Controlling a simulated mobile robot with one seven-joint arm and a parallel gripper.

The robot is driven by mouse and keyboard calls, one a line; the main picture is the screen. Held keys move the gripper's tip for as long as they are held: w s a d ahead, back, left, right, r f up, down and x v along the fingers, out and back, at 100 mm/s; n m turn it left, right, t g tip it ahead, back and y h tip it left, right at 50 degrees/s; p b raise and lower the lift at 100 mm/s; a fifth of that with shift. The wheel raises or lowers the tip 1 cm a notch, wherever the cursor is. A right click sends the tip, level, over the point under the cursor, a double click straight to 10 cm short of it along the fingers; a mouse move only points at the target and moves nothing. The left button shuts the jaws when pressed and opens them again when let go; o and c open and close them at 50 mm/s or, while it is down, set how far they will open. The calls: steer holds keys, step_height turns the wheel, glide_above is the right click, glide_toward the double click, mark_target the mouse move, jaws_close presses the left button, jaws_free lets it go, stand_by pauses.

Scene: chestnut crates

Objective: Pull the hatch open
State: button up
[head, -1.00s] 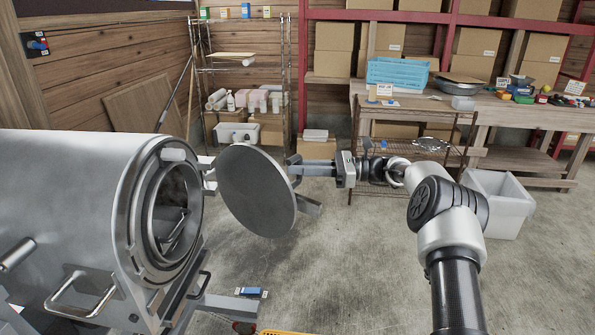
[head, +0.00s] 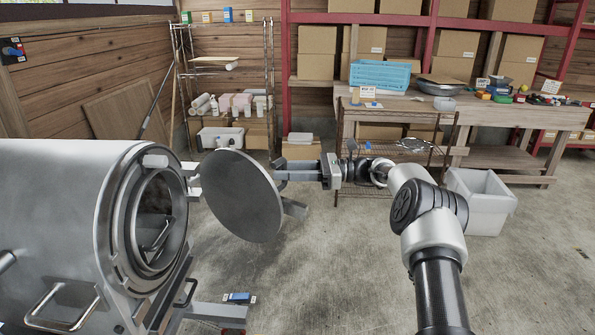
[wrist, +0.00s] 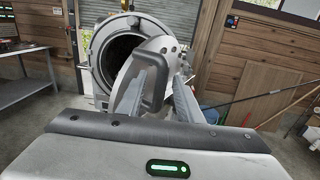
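The hatch (head: 242,196) is a round grey metal disc. It stands swung out from the round opening of the metal drum (head: 60,190), with a wide gap between them. In the head view my gripper (head: 284,172) is at the right side of the hatch, on its outer face. In the wrist view the two fingers of my gripper (wrist: 160,95) are apart, with the hatch's grey loop handle (wrist: 155,78) between them, nearer the left finger. A gap shows toward the right finger. Contact with the handle cannot be told. The drum's dark opening shows behind.
A workbench (head: 470,112) with a blue crate (head: 380,75) is at the back. The concrete floor below the hatch is largely clear.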

steer(key=d, duration=1.1)
steer(key=shift+s+d+b, duration=0.3)
steer(key=shift+s+b, duration=0.05)
